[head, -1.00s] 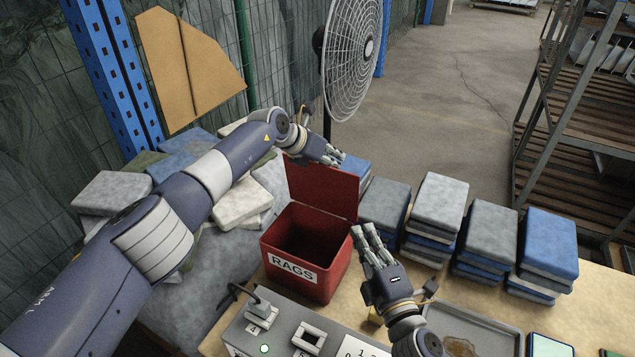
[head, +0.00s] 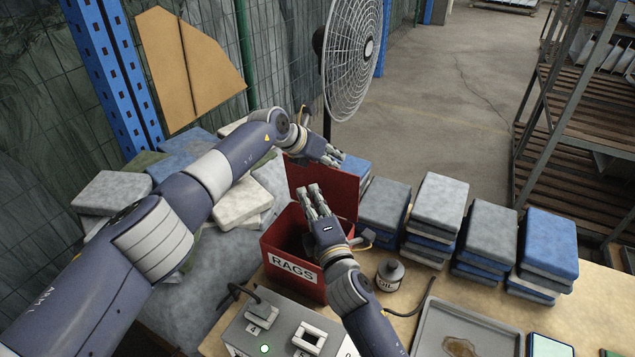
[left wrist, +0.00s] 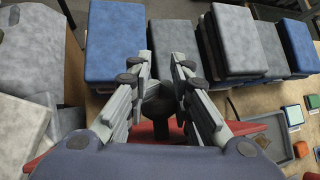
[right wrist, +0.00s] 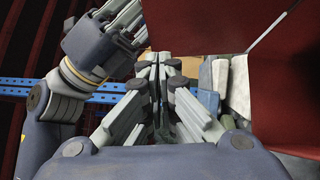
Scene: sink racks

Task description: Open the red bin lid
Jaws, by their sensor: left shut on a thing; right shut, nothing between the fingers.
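The red bin (head: 330,286), labelled RAGS, stands on the table. Its red lid (head: 341,190) is raised upright at the back of the opening. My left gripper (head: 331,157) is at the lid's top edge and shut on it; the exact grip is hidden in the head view. In the left wrist view a dark rounded piece (left wrist: 159,98) lies between the fingers, with red below. My right gripper (head: 313,193) is shut and empty, over the bin in front of the lid. The lid's inner face (right wrist: 255,85) fills the right of the right wrist view.
Folded cloth stacks (head: 440,200) stand right of the bin. An oil can (head: 389,274) and a grey tray (head: 470,318) are at the front right. A grey socket box (head: 280,335) is in front of the bin. A fan (head: 350,55) stands behind.

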